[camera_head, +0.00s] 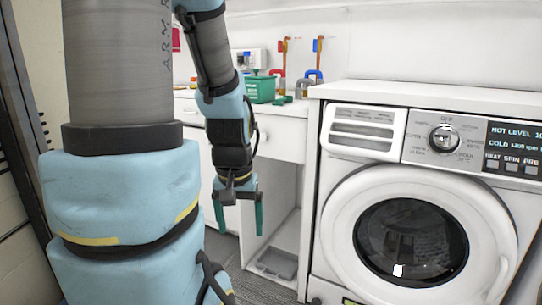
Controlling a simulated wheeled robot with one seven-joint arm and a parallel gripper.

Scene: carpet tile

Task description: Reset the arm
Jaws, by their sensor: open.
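My gripper (239,213) hangs pointing down in the middle of the head view, left of the washing machine. Its two teal fingers are apart, with nothing between them. It is in front of a white cabinet (278,138) and looks clear of it, though the exact distance cannot be told. My blue and grey arm fills the left of the view and hides part of what is behind it.
A white washing machine (335,215) with a shut round door stands at the right. The counter at the back holds a green box (261,89) and several tools. A grey tray (277,263) lies low in the cabinet's open compartment. Dark carpet shows below.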

